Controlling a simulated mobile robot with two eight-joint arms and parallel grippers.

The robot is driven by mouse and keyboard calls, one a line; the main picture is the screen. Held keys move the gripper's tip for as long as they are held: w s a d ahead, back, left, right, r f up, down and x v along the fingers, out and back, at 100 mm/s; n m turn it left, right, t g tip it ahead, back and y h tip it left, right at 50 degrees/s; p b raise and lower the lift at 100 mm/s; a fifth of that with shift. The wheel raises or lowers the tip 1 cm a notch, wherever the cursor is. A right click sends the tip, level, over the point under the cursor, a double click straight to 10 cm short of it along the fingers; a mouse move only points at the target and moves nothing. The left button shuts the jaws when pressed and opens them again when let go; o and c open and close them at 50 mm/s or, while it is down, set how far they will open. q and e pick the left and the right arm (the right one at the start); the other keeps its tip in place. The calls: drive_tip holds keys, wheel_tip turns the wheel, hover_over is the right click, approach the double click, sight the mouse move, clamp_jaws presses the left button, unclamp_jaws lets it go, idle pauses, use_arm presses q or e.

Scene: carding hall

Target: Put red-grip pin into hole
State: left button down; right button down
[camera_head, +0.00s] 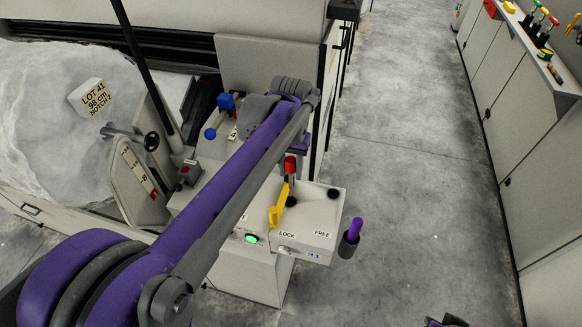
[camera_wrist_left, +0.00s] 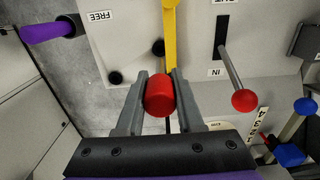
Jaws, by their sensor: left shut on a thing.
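The red-grip pin (camera_head: 290,166) is held by my left gripper (camera_head: 294,152), above the sloped grey panel. In the left wrist view, the red grip (camera_wrist_left: 160,94) sits between the two grey fingers (camera_wrist_left: 158,98). I cannot tell whether the pin's tip touches either hole. My right gripper's fingers are not visible.
The yellow lever (camera_head: 278,208) stands close to the pin. A purple handle (camera_head: 351,234) sticks out at the panel's right. A red-ball lever (camera_wrist_left: 243,100) and a blue knob (camera_head: 225,101) stand nearby. The aisle floor (camera_head: 410,190) is clear; cabinets (camera_head: 515,130) line its right side.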

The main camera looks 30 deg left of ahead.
sight(291, 183)
use_arm(q)
drive_tip(key=shift+f+b, duration=1.3)
drive_tip(key=shift+f, duration=1.3)
drive_tip(key=shift+f+b, duration=1.25)
drive_tip(key=shift+f, duration=0.9)
drive_tip(key=shift+r, duration=0.25)
drive_tip(key=shift+r+p, duration=1.4)
drive_tip(key=shift+r, duration=0.25)
idle(0.5)
